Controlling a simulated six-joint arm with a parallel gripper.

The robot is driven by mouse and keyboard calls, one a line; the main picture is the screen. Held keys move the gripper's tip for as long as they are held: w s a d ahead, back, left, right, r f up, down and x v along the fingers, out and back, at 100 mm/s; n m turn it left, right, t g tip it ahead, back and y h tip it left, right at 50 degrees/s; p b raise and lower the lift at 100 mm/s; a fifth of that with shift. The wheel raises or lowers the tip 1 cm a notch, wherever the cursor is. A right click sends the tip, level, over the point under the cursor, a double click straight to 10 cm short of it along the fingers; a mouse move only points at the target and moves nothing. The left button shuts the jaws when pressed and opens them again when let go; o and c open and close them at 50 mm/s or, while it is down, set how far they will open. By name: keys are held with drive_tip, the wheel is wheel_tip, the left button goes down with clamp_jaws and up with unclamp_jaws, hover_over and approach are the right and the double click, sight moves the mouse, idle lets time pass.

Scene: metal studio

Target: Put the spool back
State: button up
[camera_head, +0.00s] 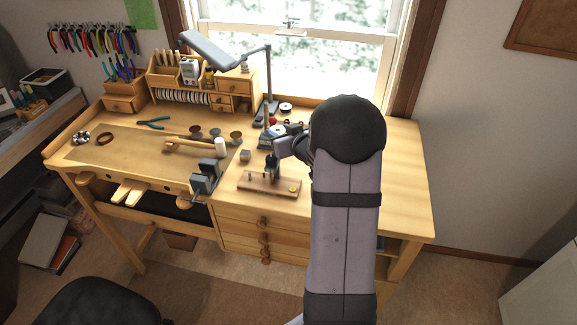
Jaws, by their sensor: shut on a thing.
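A wooden board with upright pegs (262,187) lies near the front edge of the bench, with a small brass-coloured piece (292,189) at its right end. My gripper (272,176) points down over the middle of this board, at or just above it. It is shut on the spool, which is mostly hidden by the dark fingers at this size. Several other spool-like pieces stand on the bench behind: a dark one (196,132), a brownish one (236,137) and a black-and-white reel (285,107) near the window.
A mallet (195,147) and a dark metal vise block (206,176) are left of the board. A small metal cube (245,155) stands behind it. A lamp (269,80) rises at the back. The bench's right side (401,177) is clear beyond my arm.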

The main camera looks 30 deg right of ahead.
sight(291, 169)
drive_tip(key=shift+n, duration=0.3)
drive_tip(key=shift+s+d+f+p, duration=0.3)
drive_tip(key=shift+s+d+f, duration=0.1)
drive_tip(key=shift+f, duration=1.45)
drive_tip(key=shift+s+d+f+p, duration=0.35)
drive_tip(key=shift+s+f, duration=0.05)
drive_tip(key=shift+f, duration=1.5)
drive_tip(key=shift+s+d+f+p, duration=0.3)
drive_tip(key=shift+s+d+f, duration=0.1)
drive_tip(key=shift+f, duration=1.45)
drive_tip(key=shift+f, duration=0.2)
drive_tip(key=o, duration=0.8)
drive_tip(key=shift+o, duration=0.2)
drive_tip(key=shift+y, duration=0.3)
